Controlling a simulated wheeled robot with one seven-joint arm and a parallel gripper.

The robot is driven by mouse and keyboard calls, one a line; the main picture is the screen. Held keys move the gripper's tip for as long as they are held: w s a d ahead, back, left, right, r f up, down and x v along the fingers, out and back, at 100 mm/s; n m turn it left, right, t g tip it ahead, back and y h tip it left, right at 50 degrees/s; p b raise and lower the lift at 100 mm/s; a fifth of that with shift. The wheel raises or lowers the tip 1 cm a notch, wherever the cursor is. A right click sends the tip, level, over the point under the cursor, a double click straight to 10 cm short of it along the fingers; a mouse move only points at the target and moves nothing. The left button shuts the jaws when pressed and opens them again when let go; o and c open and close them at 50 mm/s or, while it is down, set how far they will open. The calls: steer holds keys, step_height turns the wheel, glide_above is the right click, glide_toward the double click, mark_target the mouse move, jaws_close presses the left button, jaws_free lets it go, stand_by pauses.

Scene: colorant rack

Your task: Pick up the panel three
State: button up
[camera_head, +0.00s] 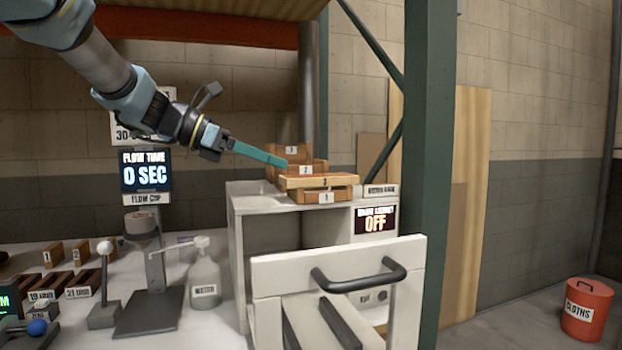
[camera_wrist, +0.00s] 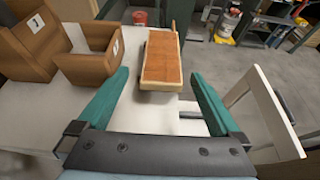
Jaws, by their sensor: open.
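A flat wooden panel marked 3 (camera_head: 336,182) lies level on the stepped wooden rack (camera_head: 327,192) on top of the white cabinet. In the wrist view the panel (camera_wrist: 162,62) has a reddish-brown top and a pale near edge, and points away from me. My gripper (camera_head: 284,163) reaches in from the upper left, its fingertips close to the panel's left end. In the wrist view my gripper (camera_wrist: 158,76) is open and empty, with the panel's near end between the two green fingers in the picture. Whether it is level with them in height is unclear.
Wooden rack boxes (camera_wrist: 88,66) stand left of my left finger. The white cabinet (camera_head: 240,205) has its door (camera_head: 290,268) open, with a black handle (camera_head: 358,278). A green post (camera_head: 428,150) rises close to the right. A red cloths bin (camera_head: 588,308) stands on the floor.

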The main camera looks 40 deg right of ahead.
mark_target(318, 175)
steer(key=p+x, duration=0.1)
steer(key=x, duration=0.2)
steer(key=shift+s+d, duration=0.15)
steer(key=shift+d, duration=0.15)
steer(key=shift+p+x, duration=1.2)
steer(key=shift+x, duration=1.75)
steer(key=shift+s+r, duration=0.15)
steer(key=c, duration=1.3)
